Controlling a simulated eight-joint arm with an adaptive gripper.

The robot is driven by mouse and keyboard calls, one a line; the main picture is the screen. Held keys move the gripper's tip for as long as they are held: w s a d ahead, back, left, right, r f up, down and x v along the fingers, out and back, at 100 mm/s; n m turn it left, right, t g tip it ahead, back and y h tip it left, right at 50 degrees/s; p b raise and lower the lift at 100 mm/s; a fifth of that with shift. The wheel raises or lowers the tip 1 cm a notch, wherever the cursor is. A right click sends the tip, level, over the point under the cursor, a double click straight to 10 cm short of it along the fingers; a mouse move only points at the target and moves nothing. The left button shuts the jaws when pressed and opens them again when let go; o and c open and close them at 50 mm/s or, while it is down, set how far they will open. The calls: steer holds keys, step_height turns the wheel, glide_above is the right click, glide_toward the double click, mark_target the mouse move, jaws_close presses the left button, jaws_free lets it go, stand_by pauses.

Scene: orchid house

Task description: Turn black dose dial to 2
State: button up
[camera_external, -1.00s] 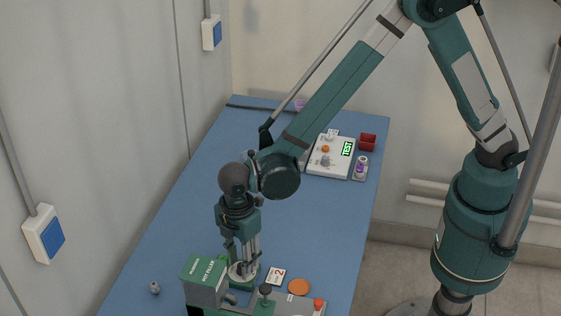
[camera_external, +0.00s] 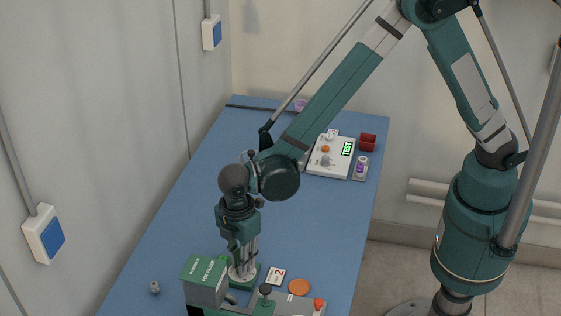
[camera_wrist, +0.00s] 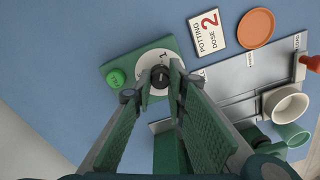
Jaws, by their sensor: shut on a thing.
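The black dose dial (camera_wrist: 160,77) sits on a round white scale (camera_wrist: 147,62) on a green base plate (camera_wrist: 176,46). A "1" shows on the scale near the dial; other numbers and the dial's exact pointing are hidden or too small to read. My gripper (camera_wrist: 160,85) is shut on the dial, one finger on each side, reaching down from above. In the external view my gripper (camera_external: 243,274) covers the dial, and the white scale edge shows beneath it. A white card (camera_wrist: 209,32) reading "POTTING DOSE 2" lies beside the plate; it also shows in the external view (camera_external: 276,276).
A green button (camera_wrist: 116,78) is on the same plate. The green pot filler (camera_external: 205,277) stands close by, with a dark-knobbed lever (camera_external: 265,289) and a red knob (camera_external: 318,303). An orange disc (camera_external: 299,287) lies near the card. The table's middle is clear.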

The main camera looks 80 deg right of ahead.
steer(key=shift+m, duration=0.3)
steer(key=m+b, duration=0.3)
steer(key=m, duration=0.2)
steer(key=m+b, duration=0.1)
steer(key=m, duration=0.5)
steer(key=shift+b, duration=0.3)
steer(key=o, duration=0.9)
steer(key=shift+r, duration=0.15)
step_height(320, 180, up, 12)
steer(key=shift+f, duration=0.1)
stand_by(0.4)
